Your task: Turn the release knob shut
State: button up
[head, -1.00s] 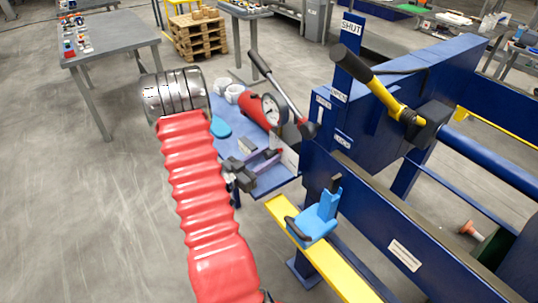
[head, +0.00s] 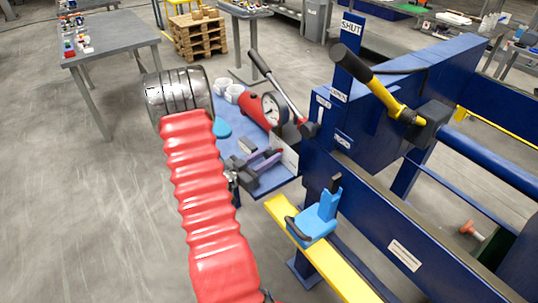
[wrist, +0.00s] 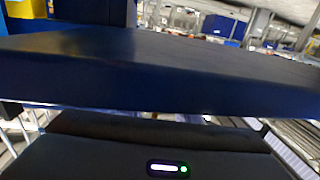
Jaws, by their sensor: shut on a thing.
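The red hand pump (head: 251,106) stands on the blue shelf (head: 226,98), with a round gauge (head: 271,109) and a long black-handled lever (head: 278,88) leaning up to the left. My gripper (head: 272,157), dark grey with a purple part, is low over the shelf in front of the pump. Its jaws are shut at the pump's lower end, where the release knob sits. The knob itself is hidden by the jaws. In the wrist view, only my gripper's dark body shows at the bottom, with a broad dark blue slab across the middle; the fingertips are not visible there.
The blue press frame (head: 385,190) is close on the right, with a yellow-and-black lever (head: 375,82) and a blue holder (head: 318,218) on a yellow rail (head: 342,272). White cups (head: 232,92) and a teal item (head: 221,128) are on the shelf.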

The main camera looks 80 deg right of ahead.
jog(key=shift+n, duration=1.5)
jog(key=shift+w, duration=0.1)
jog(key=o, duration=0.7)
jog(key=shift+o, duration=0.2)
jog(key=shift+a, duration=0.1)
jog(key=v, duration=1.3)
jog(key=shift+w+a+r, duration=0.15)
jog(key=shift+a+r, duration=0.05)
jog(key=shift+a, duration=0.1)
